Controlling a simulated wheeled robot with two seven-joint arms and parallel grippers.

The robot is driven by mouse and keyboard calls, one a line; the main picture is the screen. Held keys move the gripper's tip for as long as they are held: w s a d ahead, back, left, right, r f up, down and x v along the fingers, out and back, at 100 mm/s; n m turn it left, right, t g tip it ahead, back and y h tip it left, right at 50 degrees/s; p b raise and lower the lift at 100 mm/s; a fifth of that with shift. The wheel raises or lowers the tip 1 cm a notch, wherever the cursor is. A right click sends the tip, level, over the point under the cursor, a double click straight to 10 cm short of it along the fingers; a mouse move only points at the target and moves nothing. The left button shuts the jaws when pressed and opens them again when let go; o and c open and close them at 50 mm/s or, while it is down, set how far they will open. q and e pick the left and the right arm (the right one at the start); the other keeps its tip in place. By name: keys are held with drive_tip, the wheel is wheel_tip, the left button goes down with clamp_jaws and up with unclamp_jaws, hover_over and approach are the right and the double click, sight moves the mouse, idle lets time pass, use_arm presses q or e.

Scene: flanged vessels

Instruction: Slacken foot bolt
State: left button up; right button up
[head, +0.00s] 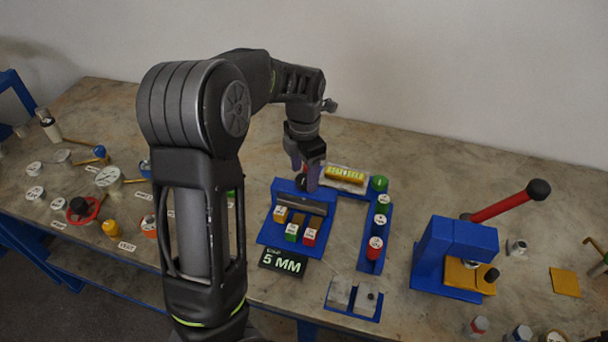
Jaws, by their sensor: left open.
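My left arm rises across the middle of the view and bends down to the table. My left gripper (307,181) points down over the back of a blue rack (268,236), and its jaws are open. The rack holds a grey bar and small yellow, green and red labelled blocks (292,232). Whether the fingers touch anything there I cannot tell. I cannot pick out a foot bolt for certain. A blue fixture with grey blocks (353,299) sits at the front, with a dark round spot on one block. My right gripper is not in view.
A blue press (450,254) with a red lever stands at the right. A blue strip (372,262) holds green, white and red round pieces. A "5 MM" sign (283,262) lies in front of the rack. Flanged parts (108,177) and labels are scattered at the left.

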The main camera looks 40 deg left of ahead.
sight(304, 178)
use_arm(q)
wheel_tip(304, 178, up, 7)
drive_tip(key=shift+f, duration=0.2)
idle(0.6)
